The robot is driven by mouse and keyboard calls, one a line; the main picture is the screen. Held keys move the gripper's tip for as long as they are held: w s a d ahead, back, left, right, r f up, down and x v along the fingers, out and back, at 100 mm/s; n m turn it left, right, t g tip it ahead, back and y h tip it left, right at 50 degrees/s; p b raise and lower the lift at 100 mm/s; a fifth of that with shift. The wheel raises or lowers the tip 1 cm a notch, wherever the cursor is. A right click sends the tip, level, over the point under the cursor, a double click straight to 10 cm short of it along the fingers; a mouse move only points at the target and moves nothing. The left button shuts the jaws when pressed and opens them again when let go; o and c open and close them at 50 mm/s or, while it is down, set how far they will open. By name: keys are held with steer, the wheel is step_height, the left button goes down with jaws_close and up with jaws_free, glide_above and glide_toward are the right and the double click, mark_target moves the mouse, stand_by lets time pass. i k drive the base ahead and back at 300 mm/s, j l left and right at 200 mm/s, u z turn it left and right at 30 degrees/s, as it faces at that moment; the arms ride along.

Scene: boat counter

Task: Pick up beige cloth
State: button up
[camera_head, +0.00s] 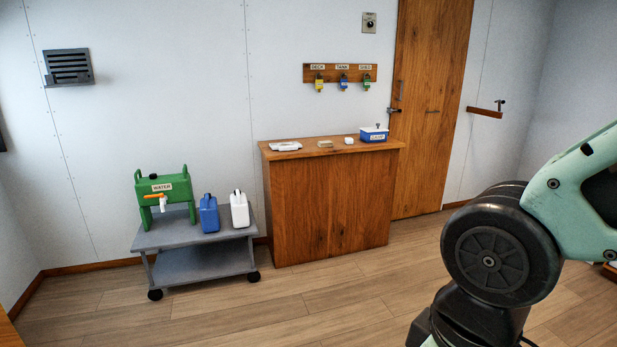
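A small flat beige item (325,144), which looks like the folded beige cloth, lies on top of the wooden counter (326,210). It sits between a flat white item (285,146) on its left and a small white block (349,140) on its right, apart from both. It is too small to make out its folds. My gripper is out of view; only part of my arm shows at the right, well away from the counter.
A blue and white box (374,134) stands at the counter's right end. Left of the counter, a grey cart (205,268) holds a green water container (166,190), a blue jug (208,214) and a white jug (240,209). The floor in front is clear.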

mark_target(328, 144)
steer(key=i+z, duration=0.2)
steer(key=i, duration=1.65)
steer(key=i+u, duration=0.1)
steer(key=i, duration=0.6)
steer(key=i+l, duration=0.1)
steer(key=i, duration=0.6)
steer(key=i+l+u, duration=0.15)
steer(key=i, duration=0.55)
steer(key=i+l+u, duration=0.1)
steer(key=i+u, duration=0.15)
steer(key=i, duration=0.15)
steer(key=i+l+u, duration=0.2)
steer(key=i, duration=0.2)
